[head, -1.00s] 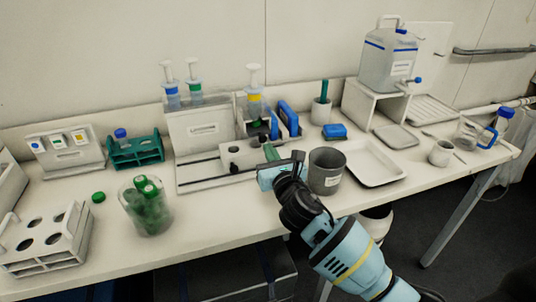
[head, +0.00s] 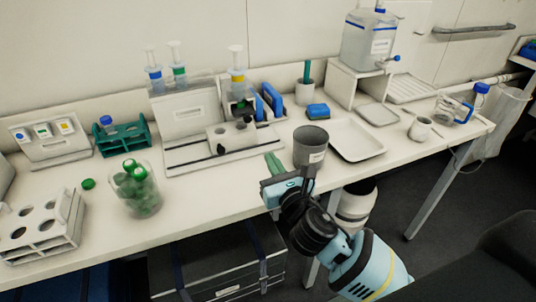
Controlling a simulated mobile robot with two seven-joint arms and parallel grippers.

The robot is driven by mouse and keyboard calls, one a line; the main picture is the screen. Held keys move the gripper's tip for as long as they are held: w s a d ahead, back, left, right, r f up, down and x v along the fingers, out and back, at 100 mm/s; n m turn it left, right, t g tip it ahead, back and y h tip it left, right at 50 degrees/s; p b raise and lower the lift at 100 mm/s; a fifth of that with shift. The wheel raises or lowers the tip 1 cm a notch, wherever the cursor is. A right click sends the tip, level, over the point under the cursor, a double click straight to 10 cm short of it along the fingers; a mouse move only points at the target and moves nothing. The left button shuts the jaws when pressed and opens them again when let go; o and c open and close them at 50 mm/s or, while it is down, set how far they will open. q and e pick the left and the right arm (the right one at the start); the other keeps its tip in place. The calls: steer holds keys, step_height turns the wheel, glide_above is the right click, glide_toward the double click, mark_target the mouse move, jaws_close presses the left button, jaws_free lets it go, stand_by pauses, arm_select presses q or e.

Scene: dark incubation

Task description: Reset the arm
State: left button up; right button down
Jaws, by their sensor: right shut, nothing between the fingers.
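My right arm comes in from the bottom right. Its right gripper (head: 273,161) is over the front edge of the bench, left of and nearer than the grey cup (head: 310,146). Its green fingers are together and point away from me toward the bench, with nothing held. It looks clear of the cup. My left arm and gripper are not in view.
The white bench (head: 215,195) carries a glass jar of green caps (head: 139,190), a white rack (head: 40,228), a syringe stand (head: 185,115) and a white tray (head: 357,140). A dark case (head: 215,265) sits below. The bench front by the gripper is clear.

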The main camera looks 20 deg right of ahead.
steer(key=shift+s, duration=0.1)
steer(key=s+d+f+m+g+h, duration=0.4)
steer(key=s+f+m+g, duration=0.5)
steer(key=s+f+m, duration=0.85)
steer(key=s+f+m+g+y, duration=0.2)
steer(key=s+f+m+g, duration=0.15)
steer(key=s+m, duration=0.65)
steer(key=s+f+m+g+y, duration=0.15)
steer(key=s+m+g, duration=0.45)
steer(key=s, duration=0.7)
steer(key=w+a+f+m+t+y, duration=0.1)
steer(key=w+a+f+t, duration=0.1)
steer(key=w+f+t, duration=0.4)
step_height(320, 180, down, 4)
steer(key=shift+w+a+r+t, duration=0.1)
steer(key=shift+w+a+t, duration=0.15)
steer(key=shift+t, duration=1)
